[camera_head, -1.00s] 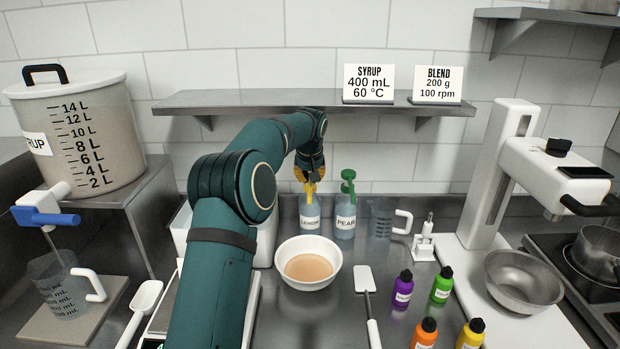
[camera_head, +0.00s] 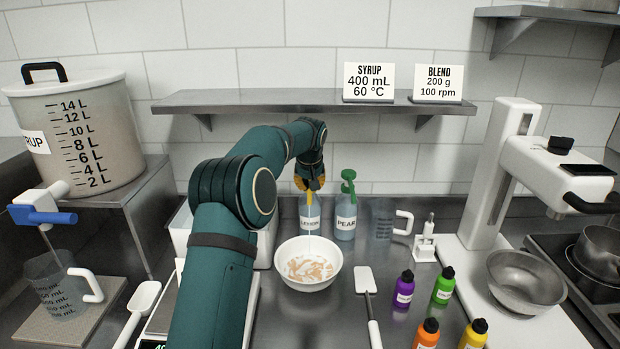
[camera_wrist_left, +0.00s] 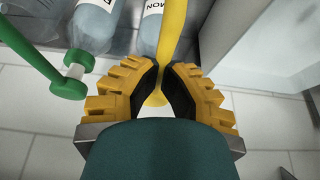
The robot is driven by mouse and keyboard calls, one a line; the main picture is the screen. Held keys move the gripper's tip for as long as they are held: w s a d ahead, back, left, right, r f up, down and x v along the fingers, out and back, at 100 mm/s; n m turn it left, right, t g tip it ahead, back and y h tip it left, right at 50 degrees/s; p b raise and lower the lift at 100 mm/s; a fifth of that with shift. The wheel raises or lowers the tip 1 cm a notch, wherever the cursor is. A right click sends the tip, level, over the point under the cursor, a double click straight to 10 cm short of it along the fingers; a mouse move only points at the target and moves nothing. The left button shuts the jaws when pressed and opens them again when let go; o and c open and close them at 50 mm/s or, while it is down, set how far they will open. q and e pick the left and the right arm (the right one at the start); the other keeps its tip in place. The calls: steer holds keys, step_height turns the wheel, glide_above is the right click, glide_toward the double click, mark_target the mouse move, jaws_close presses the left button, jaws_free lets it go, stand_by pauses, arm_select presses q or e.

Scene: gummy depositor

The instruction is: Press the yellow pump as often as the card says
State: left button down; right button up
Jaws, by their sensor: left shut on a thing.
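The yellow pump (camera_head: 309,198) sits on the lemon bottle (camera_head: 311,220) at the back of the counter. My left gripper (camera_head: 310,184) is above that bottle, its fingers shut on the pump's head. In the left wrist view the yellow pump (camera_wrist_left: 172,30) runs between the gripper's fingers (camera_wrist_left: 157,88). A white bowl (camera_head: 281,262) stands in front of the bottle and holds tan liquid with pale streaks on top. A syrup card (camera_head: 369,82) reads 400 mL, 60 °C; a blend card (camera_head: 437,84) reads 200 g, 100 rpm. No pump count is legible. My right gripper is out of view.
The pear bottle with its green pump (camera_head: 348,184) stands close to the right of the lemon bottle. A measuring jug (camera_head: 383,224) is farther right. A spatula (camera_head: 366,282) and several small colour bottles lie or stand at the front right. A shelf (camera_head: 270,101) hangs behind.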

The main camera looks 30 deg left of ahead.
arm_select(q)
steer(key=shift+f, duration=0.35)
steer(key=shift+f+b, duration=0.45)
steer(key=shift+f, duration=0.6)
steer(key=shift+r, duration=0.1)
steer(key=shift+r+p, duration=2.8)
steer(key=shift+r, duration=0.45)
steer(key=shift+f, duration=0.4)
steer(key=shift+f+b, duration=0.35)
steer(key=shift+b, duration=0.05)
